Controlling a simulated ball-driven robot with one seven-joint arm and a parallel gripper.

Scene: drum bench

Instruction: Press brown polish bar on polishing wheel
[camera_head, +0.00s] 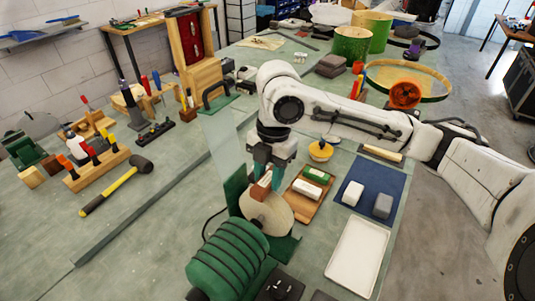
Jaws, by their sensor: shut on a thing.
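The brown polish bar (261,187) is held upright and slightly tilted between the fingers of my gripper (274,177). My gripper is shut on it and points down. The polishing wheel (266,212) is a tan disc on the green ribbed motor (228,258) at the front of the bench. The lower end of the bar is at the top of the wheel and seems to touch it, though the exact contact is too small to tell. Part of the bar is hidden by the fingers.
A wooden tray (303,211) holds a green bar (316,174) and a white bar (307,188). A blue mat (371,206) with a white block and a grey block, and an empty white tray (357,256), lie to the right. A clear shield (223,150) stands left of my gripper.

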